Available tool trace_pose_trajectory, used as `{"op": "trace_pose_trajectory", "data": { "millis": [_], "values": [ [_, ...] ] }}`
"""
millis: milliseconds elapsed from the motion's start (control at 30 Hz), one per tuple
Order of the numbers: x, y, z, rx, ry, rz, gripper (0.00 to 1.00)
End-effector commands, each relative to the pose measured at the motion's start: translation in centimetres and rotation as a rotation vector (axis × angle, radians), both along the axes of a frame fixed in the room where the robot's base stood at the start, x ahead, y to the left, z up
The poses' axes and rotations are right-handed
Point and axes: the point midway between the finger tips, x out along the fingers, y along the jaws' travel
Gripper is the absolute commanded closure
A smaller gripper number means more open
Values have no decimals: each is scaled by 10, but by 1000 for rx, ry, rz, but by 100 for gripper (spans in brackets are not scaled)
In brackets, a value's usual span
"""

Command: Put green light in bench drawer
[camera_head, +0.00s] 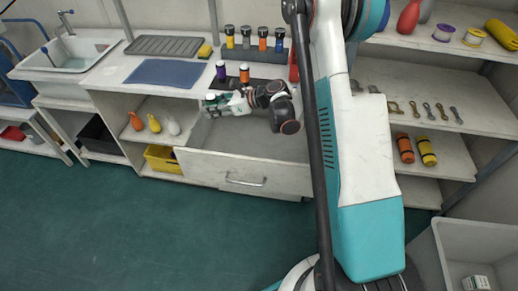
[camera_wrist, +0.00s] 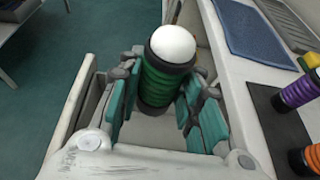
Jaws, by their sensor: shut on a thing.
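The green light (camera_wrist: 162,72) is a ribbed green cylinder with black bands and a white dome. It stands between the teal finger pads of my gripper (camera_wrist: 158,100), which is shut on it. In the head view my gripper (camera_head: 226,103) is at the bench's front edge, above the back part of the open bench drawer; the green light (camera_head: 210,98) shows small and partly hidden there. The bench drawer (camera_head: 245,175) is pulled out, with a pale front and a metal handle. Its wall (camera_wrist: 72,108) also shows in the wrist view. Much of its inside is visible and looks empty.
Purple (camera_head: 221,70) and orange (camera_head: 244,72) lights stand on a dark mat on the bench, close behind my gripper. Several more stand in a rack (camera_head: 252,50) at the back. A blue mat (camera_head: 164,73) lies to the left. Open floor lies in front.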

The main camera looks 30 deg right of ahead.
Motion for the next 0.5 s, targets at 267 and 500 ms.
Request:
{"op": "trace_pose_trajectory", "data": {
  "millis": [267,500],
  "values": [
    [19,-11,-36,1,1,285,96],
    [18,-13,-65,0,1,334,96]
  ]
}}
